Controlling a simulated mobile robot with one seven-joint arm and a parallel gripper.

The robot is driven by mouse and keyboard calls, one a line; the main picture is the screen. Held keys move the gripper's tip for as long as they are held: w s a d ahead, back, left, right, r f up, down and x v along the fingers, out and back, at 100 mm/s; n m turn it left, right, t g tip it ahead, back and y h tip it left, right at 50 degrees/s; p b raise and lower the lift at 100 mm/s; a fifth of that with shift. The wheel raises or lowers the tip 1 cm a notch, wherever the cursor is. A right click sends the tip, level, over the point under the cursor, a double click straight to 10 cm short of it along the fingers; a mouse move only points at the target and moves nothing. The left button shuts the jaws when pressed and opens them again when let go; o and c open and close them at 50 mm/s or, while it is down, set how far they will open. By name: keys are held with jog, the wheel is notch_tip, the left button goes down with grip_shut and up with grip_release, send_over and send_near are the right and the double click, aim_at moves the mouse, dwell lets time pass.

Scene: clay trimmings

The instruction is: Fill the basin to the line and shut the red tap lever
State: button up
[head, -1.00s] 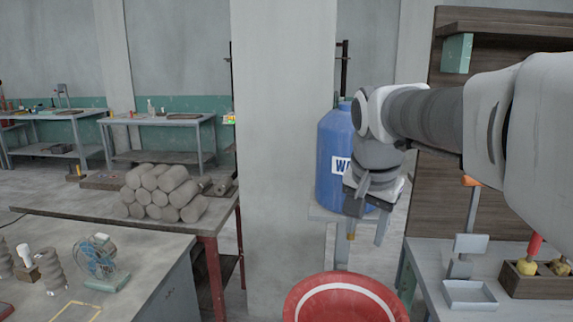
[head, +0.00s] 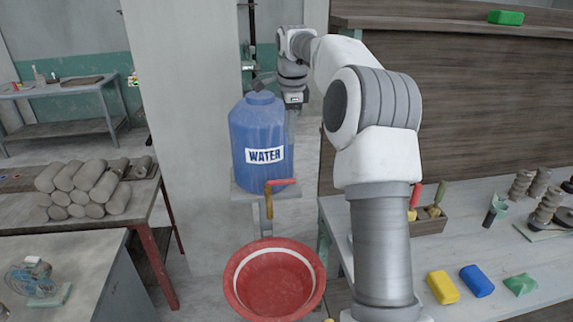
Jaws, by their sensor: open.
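The blue water container (head: 258,130), labelled WATER, stands upright on a small grey stand. Its brass tap (head: 269,201) hangs at the front, and the red tap lever (head: 282,182) lies roughly level, pointing right. The red basin (head: 236,272) is below the tap, with a white line around its inside. Its inner surface looks plain red; I cannot make out water in it or a stream from the tap. My gripper (head: 263,82) is high at the container's top, behind or beside its cap, clear of the lever. It is small and partly hidden, open, with nothing visible in it.
The stand (head: 240,188) is close against a grey pillar (head: 185,110). On the right, a workbench (head: 465,215) holds yellow, blue and green blocks and a wooden box with tools. Left, a table carries stacked clay rolls (head: 85,185). My arm crosses the middle right.

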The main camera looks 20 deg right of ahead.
aim_at(287, 180)
jog(key=w+f, duration=0.1)
jog(key=f, duration=0.4)
jog(key=w+f, duration=0.1)
jog(key=f, duration=0.5)
jog(key=w+f+p, duration=0.1)
jog(key=f, duration=0.5)
jog(key=shift+w+d, duration=0.25)
jog(key=shift+d, duration=0.15)
grip_shut()
dwell(0.6)
